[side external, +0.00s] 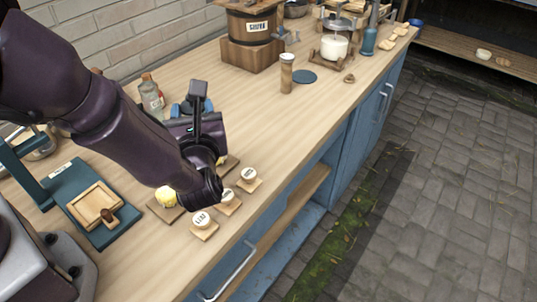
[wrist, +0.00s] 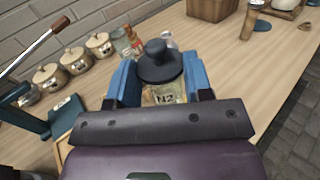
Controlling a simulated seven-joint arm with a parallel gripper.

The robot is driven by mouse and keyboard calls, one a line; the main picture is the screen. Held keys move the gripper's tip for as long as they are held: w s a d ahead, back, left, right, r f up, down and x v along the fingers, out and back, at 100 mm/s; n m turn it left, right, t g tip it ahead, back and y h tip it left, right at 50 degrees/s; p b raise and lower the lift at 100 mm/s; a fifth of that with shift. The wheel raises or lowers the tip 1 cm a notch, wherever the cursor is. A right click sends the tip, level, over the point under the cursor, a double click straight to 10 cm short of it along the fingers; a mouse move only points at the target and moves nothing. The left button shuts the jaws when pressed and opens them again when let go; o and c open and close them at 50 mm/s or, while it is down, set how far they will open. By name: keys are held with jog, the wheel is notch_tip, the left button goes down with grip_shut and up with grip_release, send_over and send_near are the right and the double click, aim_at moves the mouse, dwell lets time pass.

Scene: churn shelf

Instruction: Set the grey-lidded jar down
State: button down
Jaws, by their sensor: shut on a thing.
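The grey-lidded jar (wrist: 163,90) is clear glass with a dark grey knobbed lid and a pale label with dark markings. In the wrist view it stands between the blue fingers of my gripper (wrist: 160,82), which is shut on it. In the side view my gripper (side external: 190,108) is over the back half of the wooden counter (side external: 240,135), and my arm hides most of the jar. I cannot tell whether the jar's base touches the counter.
A glass bottle (side external: 151,95) stands just behind my gripper. Labelled white pieces (side external: 202,219) on small wooden squares and a yellow lump (side external: 166,196) sit in front. A wooden churn (side external: 250,30) and a shaker (side external: 286,73) stand right. Bare counter lies between.

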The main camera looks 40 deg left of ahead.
jog(key=w+d+f+t+h, duration=0.1)
jog(key=w+d+f, duration=0.1)
jog(key=w, duration=0.3)
jog(key=w+d+f, duration=0.2)
jog(key=w, duration=0.3)
jog(key=shift+m, duration=0.4)
jog(key=shift+w+d+f, duration=0.25)
jog(key=shift+w+f, duration=0.6)
jog(key=shift+f, duration=0.55)
jog(key=shift+w+d+f, duration=0.3)
jog(key=shift+w+f, duration=0.5)
jog(key=shift+f, duration=0.6)
jog(key=shift+w+d+f, duration=0.25)
jog(key=shift+w+f, duration=0.6)
jog(key=shift+f, duration=0.55)
jog(key=c, duration=0.5)
grip_release()
jog(key=shift+f, duration=0.15)
